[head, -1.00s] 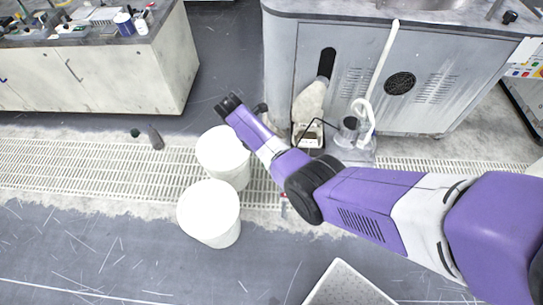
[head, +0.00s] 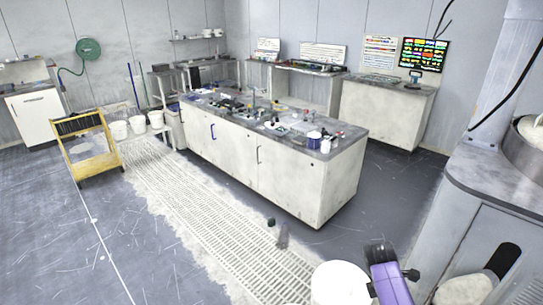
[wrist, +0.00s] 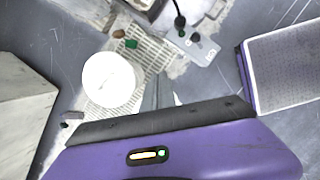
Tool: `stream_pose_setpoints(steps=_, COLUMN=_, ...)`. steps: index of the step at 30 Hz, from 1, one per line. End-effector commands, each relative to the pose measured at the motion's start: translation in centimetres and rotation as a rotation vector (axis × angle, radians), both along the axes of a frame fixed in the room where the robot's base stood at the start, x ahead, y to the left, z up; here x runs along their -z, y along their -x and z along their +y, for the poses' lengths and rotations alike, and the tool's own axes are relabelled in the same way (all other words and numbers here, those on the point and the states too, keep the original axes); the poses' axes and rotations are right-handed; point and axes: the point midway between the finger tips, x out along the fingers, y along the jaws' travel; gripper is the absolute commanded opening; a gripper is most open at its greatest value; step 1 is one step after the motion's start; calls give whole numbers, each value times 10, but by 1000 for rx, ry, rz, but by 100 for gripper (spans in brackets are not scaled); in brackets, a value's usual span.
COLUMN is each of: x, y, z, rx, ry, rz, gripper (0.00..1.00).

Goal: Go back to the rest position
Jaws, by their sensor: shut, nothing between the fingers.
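My gripper (head: 379,252) shows at the bottom of the head view, right of centre, at the dark end of my purple arm. It is shut and empty. It is just right of a white bucket (head: 339,284), which is cut off by the bottom edge. In the wrist view my purple wrist housing with a dark edge fills the bottom, and a white round bucket (wrist: 109,79) is left of centre. Nothing is held.
A long lab bench (head: 262,155) with clutter stands in the middle. A yellow cart (head: 88,147) is at left. A grey machine cabinet (head: 480,225) is close at right. A grated strip (head: 200,200) crosses the floor, with open dark floor on its left.

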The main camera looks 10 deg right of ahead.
Motion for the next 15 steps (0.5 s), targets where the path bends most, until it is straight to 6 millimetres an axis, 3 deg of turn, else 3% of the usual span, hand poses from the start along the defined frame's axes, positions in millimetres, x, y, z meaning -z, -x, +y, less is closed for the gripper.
stream_pose_setpoints(steps=1, x=-9, y=-19, z=-1, rx=49, ry=5, rz=-110, gripper=0)
stream_pose_setpoints(steps=3, x=-13, y=-37, z=1, rx=125, ry=-2, rz=-257, gripper=0)
stream_pose_setpoints(steps=7, x=-17, y=-56, z=15, rx=260, ry=-56, rz=-529, gripper=0)
stream_pose_setpoints(steps=11, x=-21, y=-56, z=36, rx=387, ry=-152, rz=-771, gripper=0)
stream_pose_setpoints(steps=15, x=-28, y=-36, z=65, rx=512, ry=-297, rz=-995, gripper=0)
